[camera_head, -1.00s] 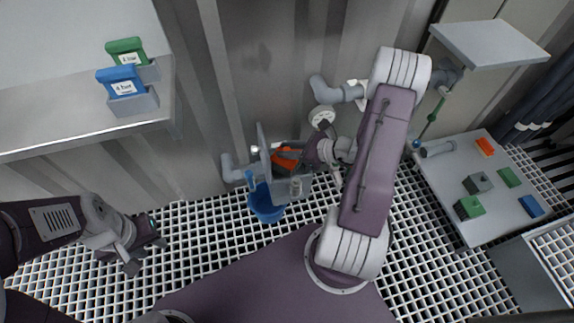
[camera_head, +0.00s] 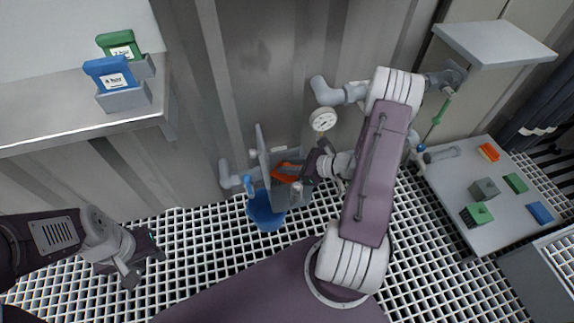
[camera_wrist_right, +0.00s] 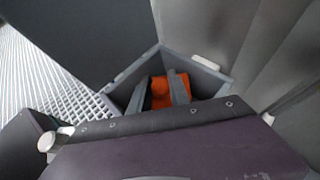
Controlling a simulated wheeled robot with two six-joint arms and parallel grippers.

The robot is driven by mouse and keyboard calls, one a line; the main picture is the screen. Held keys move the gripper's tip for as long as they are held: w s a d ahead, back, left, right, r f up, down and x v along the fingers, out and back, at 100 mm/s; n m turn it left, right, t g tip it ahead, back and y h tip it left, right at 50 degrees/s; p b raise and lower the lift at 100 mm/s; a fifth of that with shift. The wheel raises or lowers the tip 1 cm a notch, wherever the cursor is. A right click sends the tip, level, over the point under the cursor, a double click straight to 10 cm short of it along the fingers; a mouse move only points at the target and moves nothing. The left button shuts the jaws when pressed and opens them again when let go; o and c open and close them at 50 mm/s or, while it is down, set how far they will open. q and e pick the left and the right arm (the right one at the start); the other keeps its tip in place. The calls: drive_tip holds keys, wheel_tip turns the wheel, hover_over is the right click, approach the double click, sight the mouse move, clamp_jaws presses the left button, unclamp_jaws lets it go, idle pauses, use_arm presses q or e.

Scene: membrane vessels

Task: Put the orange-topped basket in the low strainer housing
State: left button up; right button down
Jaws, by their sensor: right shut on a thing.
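The low strainer housing (camera_head: 287,196) is a grey open box against the wall, with its lid (camera_head: 263,153) standing open at its left. The orange-topped basket (camera_head: 284,173) is at the housing's mouth in the head view. In the right wrist view its orange top (camera_wrist_right: 172,90) shows inside the box walls (camera_wrist_right: 130,88), between my fingers. How deep it sits is hidden. My right gripper (camera_wrist_right: 168,92) is shut on the basket and reaches into the housing (camera_wrist_right: 215,78). My left gripper (camera_head: 142,262) is empty and apart at the lower left; its finger gap is unclear.
A blue bucket (camera_head: 266,210) hangs or stands under the housing. A gauge (camera_head: 323,120) and pipes are on the wall behind. A side table (camera_head: 475,215) at right holds several coloured blocks. A shelf (camera_head: 60,110) at left holds green and blue tagged items.

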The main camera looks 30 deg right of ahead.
drive_tip(key=shift+f, duration=0.3)
drive_tip(key=c, duration=1.2)
unclamp_jaws()
drive_tip(key=shift+r, duration=0.35)
drive_tip(key=shift+r+p, duration=0.6)
drive_tip(key=shift+p, duration=0.1)
drive_tip(key=p+v, duration=0.6)
drive_tip(key=v, duration=0.5)
drive_tip(key=shift+s+d, duration=0.35)
